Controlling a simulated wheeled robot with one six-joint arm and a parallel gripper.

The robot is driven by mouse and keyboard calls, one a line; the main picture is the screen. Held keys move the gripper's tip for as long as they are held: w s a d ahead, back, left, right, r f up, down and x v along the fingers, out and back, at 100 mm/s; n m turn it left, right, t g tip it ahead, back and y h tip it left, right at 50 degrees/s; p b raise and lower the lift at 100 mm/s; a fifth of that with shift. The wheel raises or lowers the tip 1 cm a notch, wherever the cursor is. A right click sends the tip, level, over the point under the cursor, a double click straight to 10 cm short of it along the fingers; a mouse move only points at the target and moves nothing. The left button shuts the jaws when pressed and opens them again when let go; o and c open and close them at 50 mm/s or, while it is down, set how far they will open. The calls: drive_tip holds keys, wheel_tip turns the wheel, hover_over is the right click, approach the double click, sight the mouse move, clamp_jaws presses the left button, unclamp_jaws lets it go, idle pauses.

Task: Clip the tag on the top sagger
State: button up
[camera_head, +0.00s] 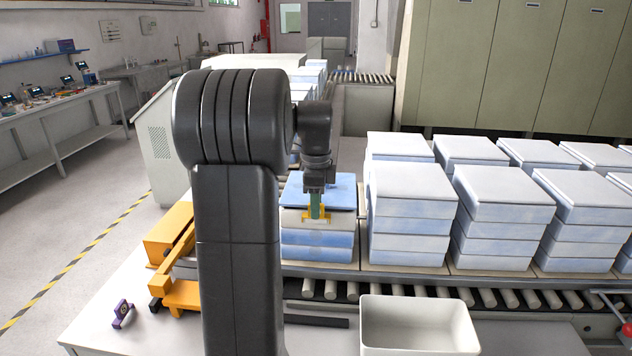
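A stack of saggers (318,240) stands on the roller conveyor in front of me, right of my arm. Its top sagger has a blue upper face (335,190) and a pale front side. My gripper (317,207) points down at the near edge of this top sagger. A small yellow piece with a teal-green upright part (316,211) shows at the gripper's tip, against the sagger's front. It may be the tag, but I cannot tell it from the fingertips. Whether it touches the sagger is unclear.
Several white-blue sagger stacks (412,213) stand close on the right along the conveyor (500,297). An open white bin (417,325) is in front. A yellow fixture (180,292) and a small purple item (122,313) are on the pale table at left.

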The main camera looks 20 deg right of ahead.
wheel_tip(320, 180, up, 13)
idle(0.3)
drive_tip(key=shift+f, duration=0.1)
wheel_tip(320, 180, down, 13)
drive_tip(key=shift+r, duration=0.1)
idle(0.6)
drive_tip(key=shift+w, duration=0.1)
